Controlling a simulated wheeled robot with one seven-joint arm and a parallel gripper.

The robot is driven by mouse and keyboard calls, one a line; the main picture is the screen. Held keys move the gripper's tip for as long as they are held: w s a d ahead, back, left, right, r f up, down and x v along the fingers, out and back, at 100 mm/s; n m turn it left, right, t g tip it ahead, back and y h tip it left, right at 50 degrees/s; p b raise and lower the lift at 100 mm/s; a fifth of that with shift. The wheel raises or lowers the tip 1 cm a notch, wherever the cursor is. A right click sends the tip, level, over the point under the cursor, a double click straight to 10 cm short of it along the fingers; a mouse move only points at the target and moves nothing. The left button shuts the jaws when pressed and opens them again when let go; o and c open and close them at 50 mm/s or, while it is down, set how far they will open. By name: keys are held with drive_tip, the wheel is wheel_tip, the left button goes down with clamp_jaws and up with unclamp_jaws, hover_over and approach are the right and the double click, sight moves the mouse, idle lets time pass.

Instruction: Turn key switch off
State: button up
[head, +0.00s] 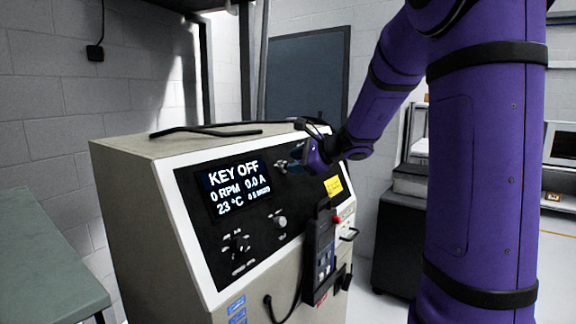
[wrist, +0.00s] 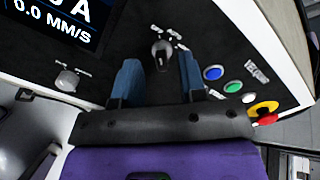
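The key switch (wrist: 161,53) is a small metal switch with a dark key slot or tab on the black panel (wrist: 115,65). My gripper (wrist: 159,62) is open, with one blue finger on each side of the switch and gaps between. The fingertips reach toward the panel just short of the switch in the wrist view; I cannot tell their depth. In the head view my gripper (head: 303,166) is at the panel's upper right and partly covers the switch area. The display (head: 236,187) reads "KEY OFF", 0 RPM and 0.0 A.
Blue (wrist: 213,73), green (wrist: 233,87) and white (wrist: 249,98) buttons and a red-and-yellow emergency stop (wrist: 264,113) lie right of my fingers. A grey knob (wrist: 68,79) is to the left. A handheld pendant (head: 321,258) hangs on the cabinet front. A black cable lies on top.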

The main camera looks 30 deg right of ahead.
drive_tip(key=v, duration=0.7)
idle(0.4)
drive_tip(key=s+a+f+n+g, duration=0.2)
drive_tip(key=s+a+n+g, duration=0.5)
drive_tip(key=s+a+n, duration=0.95)
drive_tip(key=s+a+f+n+h, duration=0.1)
drive_tip(key=s+f+n+h, duration=0.1)
drive_tip(key=s+n+h, duration=0.3)
drive_tip(key=s+n, duration=0.1)
drive_tip(key=s, duration=0.3)
drive_tip(key=shift+a, duration=0.3)
